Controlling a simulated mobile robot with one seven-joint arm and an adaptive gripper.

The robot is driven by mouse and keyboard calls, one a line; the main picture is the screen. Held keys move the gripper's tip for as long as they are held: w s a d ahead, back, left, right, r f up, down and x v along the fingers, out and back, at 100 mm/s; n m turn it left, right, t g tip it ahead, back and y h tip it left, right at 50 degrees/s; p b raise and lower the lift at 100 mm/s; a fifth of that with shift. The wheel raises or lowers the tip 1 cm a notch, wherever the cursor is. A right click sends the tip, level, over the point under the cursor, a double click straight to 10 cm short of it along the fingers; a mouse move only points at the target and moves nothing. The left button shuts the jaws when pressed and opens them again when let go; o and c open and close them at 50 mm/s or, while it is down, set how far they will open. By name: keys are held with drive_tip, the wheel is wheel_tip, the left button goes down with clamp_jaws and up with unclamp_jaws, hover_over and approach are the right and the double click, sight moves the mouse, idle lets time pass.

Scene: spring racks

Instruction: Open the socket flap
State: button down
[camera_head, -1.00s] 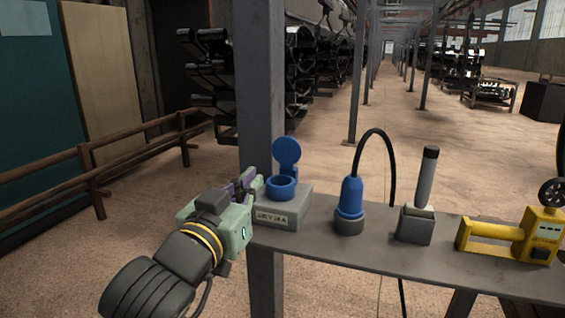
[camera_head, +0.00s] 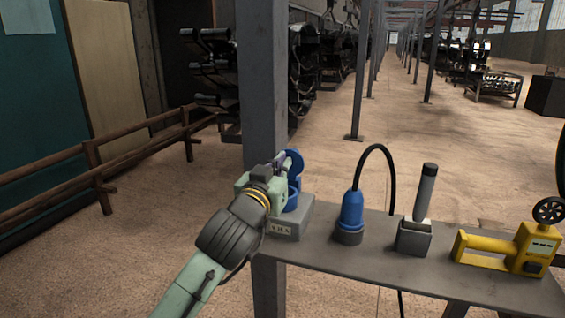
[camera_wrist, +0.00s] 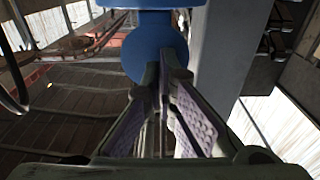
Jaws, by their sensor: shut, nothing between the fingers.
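The socket is a blue ring (camera_head: 292,199) on a grey box (camera_head: 291,222) with a label, at the left end of the shelf. Its round blue flap (camera_head: 296,163) stands up behind the ring, raised off the opening. My gripper (camera_head: 281,162) is at the flap's left side and hides part of the flap and ring. In the wrist view the flap (camera_wrist: 150,48) shows as a blue disc just beyond the shut, empty fingertips (camera_wrist: 165,68). I cannot tell whether they touch it.
On the shelf (camera_head: 375,262), right of the socket, stand a blue plug (camera_head: 351,212) with a black cable, a grey holder (camera_head: 413,238) with a dark-handled tool, and a yellow device (camera_head: 510,247). A grey post (camera_head: 262,90) rises close behind my gripper.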

drive_tip(key=shift+r, duration=0.1)
drive_tip(key=r+g+p, duration=0.1)
drive_tip(key=p, duration=0.1)
drive_tip(key=w+g+p, duration=0.1)
drive_tip(key=p, duration=0.2)
drive_tip(key=shift+w+d+r+y+p, duration=0.1)
drive_tip(key=shift+d+r+y+p, duration=0.2)
drive_tip(key=shift+r+y, duration=0.1)
drive_tip(key=shift+w+d+f+g, duration=0.15)
drive_tip(key=shift+w+f+g, duration=0.1)
drive_tip(key=shift+f+g, duration=0.1)
drive_tip(key=shift+w, duration=0.5)
drive_tip(key=shift+r, duration=0.1)
